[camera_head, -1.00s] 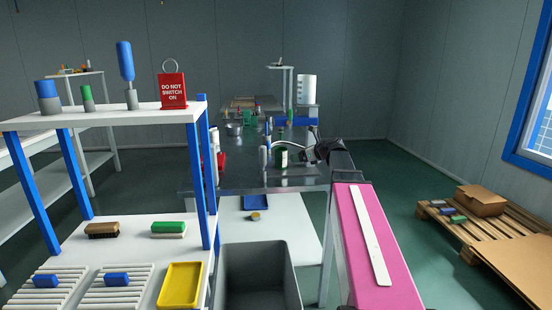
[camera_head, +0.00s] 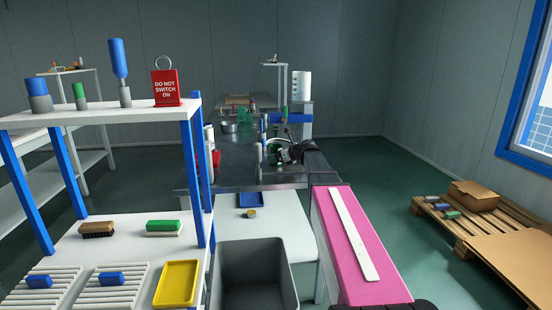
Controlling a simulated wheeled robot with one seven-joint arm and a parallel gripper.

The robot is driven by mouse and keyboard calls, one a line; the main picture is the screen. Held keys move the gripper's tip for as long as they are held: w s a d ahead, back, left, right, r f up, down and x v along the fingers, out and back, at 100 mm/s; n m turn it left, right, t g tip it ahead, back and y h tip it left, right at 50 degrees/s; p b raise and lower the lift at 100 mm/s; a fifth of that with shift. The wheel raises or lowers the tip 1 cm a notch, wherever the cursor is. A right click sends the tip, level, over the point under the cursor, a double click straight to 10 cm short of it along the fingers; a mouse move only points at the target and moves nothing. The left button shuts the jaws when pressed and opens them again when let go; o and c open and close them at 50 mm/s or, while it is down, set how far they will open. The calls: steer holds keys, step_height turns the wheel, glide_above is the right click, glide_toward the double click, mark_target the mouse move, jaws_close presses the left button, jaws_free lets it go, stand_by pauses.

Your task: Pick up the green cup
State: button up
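A dark green cup (camera_head: 274,145) stands on the dark metal worktop (camera_head: 236,172) in the middle distance. It is small in view and partly hidden behind my gripper. My gripper (camera_head: 283,151), dark with light parts, is at the cup, overlapping it from the right. I cannot tell whether the fingers are around the cup, beside it or touching it. The fingers are too small and covered to show whether they are open or shut.
A metal bowl (camera_head: 229,127), a white bottle (camera_head: 258,152) and a red item (camera_head: 215,160) are on or by the worktop. A white shelf rack (camera_head: 120,113) stands at the near left. A grey bin (camera_head: 255,250) and pink-topped bench (camera_head: 345,240) are in front.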

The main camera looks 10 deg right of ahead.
steer(key=shift+w+a+f, duration=0.1)
steer(key=shift+w+a, duration=0.05)
steer(key=c, duration=1.2)
